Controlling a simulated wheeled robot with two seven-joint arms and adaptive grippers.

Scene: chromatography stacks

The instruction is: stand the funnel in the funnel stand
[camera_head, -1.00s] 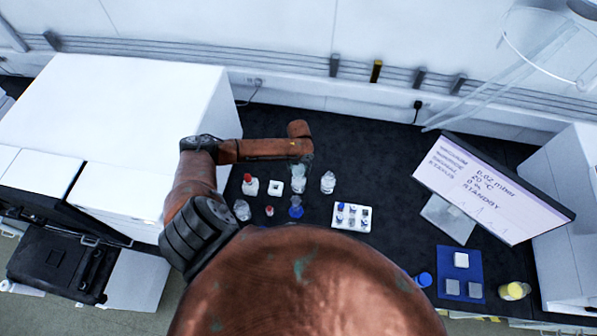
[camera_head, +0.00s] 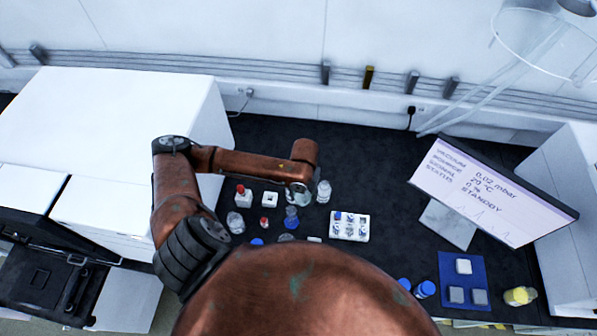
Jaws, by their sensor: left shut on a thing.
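My left gripper (camera_head: 298,194) reaches over the dark bench from the left, pointing down, seen from above. It is shut on a small clear thing, probably the funnel; the wrist and fingers hide most of it, so its shape and tilt cannot be told. The white square block with a dark hole, probably the funnel stand (camera_head: 270,199), stands just left of the gripper, apart from it. Its hole looks empty. My right gripper is not in view.
Near the gripper stand a red-capped bottle (camera_head: 242,195), a clear bottle (camera_head: 324,191), a clear jar (camera_head: 235,222) and a blue-based vessel (camera_head: 291,218). A white vial rack (camera_head: 349,226) is to the right.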

